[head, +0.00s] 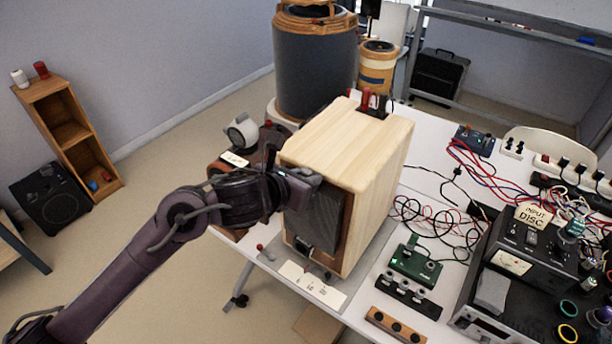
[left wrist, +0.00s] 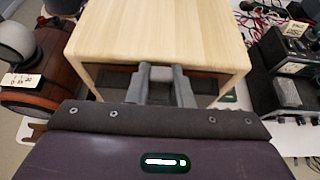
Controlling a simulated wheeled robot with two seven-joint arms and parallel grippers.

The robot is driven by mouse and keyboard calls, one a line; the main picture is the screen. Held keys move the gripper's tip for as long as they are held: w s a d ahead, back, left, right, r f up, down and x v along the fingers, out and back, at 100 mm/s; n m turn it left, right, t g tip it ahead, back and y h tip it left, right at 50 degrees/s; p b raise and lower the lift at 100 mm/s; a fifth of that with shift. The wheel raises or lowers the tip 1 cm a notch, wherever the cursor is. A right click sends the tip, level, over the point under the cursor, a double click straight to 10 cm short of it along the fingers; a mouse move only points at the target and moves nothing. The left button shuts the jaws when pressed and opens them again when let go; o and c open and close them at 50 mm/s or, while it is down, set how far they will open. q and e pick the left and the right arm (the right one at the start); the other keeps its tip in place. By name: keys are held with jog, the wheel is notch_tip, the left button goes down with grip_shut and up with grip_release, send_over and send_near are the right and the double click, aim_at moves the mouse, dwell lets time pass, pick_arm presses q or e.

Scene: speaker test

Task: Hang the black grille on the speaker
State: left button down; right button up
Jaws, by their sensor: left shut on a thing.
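The speaker (head: 372,137) is a pale wooden box on the white table, and its top shows in the left wrist view (left wrist: 160,32). The black grille (head: 322,222) is a dark panel standing upright in front of the speaker's front face. Its lower part shows below my gripper; whether it touches the speaker I cannot tell. My left gripper (head: 300,180) is shut on the grille near its upper edge. In the left wrist view, the gripper's grey fingers (left wrist: 166,82) reach toward the speaker's front, with dark panel on both sides. My right gripper is in neither view.
A white label card (head: 312,284) lies at the table's front edge. A green box (head: 415,264) and a black amplifier (head: 520,262) with cables crowd the right.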

pick_arm(q)
jog(key=shift+f+b, duration=0.4)
jog(key=shift+b, duration=0.15)
dwell(0.5)
jog(key=c, duration=1.2)
grip_release()
